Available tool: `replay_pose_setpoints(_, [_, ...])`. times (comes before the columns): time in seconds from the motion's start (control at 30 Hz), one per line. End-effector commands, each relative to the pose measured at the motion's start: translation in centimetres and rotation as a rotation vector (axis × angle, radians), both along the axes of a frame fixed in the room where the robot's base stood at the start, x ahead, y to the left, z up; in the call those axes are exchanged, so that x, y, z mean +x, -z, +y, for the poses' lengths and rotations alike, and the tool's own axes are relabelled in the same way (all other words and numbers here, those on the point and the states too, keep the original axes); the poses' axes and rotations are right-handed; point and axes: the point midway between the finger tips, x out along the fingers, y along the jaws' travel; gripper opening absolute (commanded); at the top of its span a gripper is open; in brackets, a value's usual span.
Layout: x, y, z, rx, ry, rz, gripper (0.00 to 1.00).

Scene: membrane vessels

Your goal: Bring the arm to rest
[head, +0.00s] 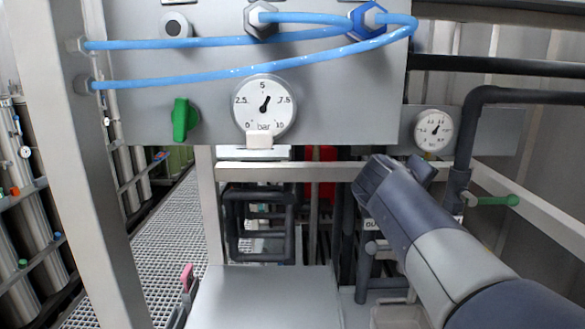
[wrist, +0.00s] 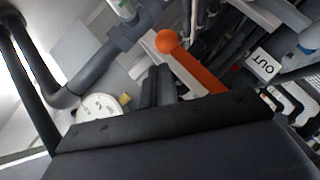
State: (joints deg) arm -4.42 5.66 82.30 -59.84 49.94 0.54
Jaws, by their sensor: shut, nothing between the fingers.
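My arm (head: 430,240) reaches up from the lower right in the head view, its dark end in front of the frame below the grey panel. In the wrist view the two dark fingers of my gripper (wrist: 159,85) stand close together, shut and empty, above a wide black bar. In the head view the fingers cannot be made out clearly. An orange lever with a ball end (wrist: 168,42) shows beyond and right of the fingers in the wrist view; I cannot tell how far off it is.
A grey panel (head: 340,100) carries a large gauge (head: 264,105), a green knob (head: 184,119) and blue hoses (head: 230,73). A small gauge (head: 433,130), dark pipe (head: 520,96) and green-handled valve (head: 495,200) are near my arm. An OUT label (wrist: 262,65) is right. Grating floor (head: 160,250) lies left.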

Motion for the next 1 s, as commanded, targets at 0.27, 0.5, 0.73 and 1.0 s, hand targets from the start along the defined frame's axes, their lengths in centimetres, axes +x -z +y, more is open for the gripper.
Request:
replay_pose_setpoints(0.27, [0.0, -2.2, 2.0, -0.129, -0.006, -0.001, 0.00])
replay_pose_setpoints(0.5, [0.0, -3.3, 3.7, -0.264, -0.005, 0.000, 0.00])
replay_pose_setpoints(0.73, [-0.1, -4.1, 5.9, -0.271, -0.005, 0.000, 0.00])
replay_pose_setpoints(1.0, [-0.1, -3.9, 8.2, -0.269, -0.005, 0.002, 0.00])
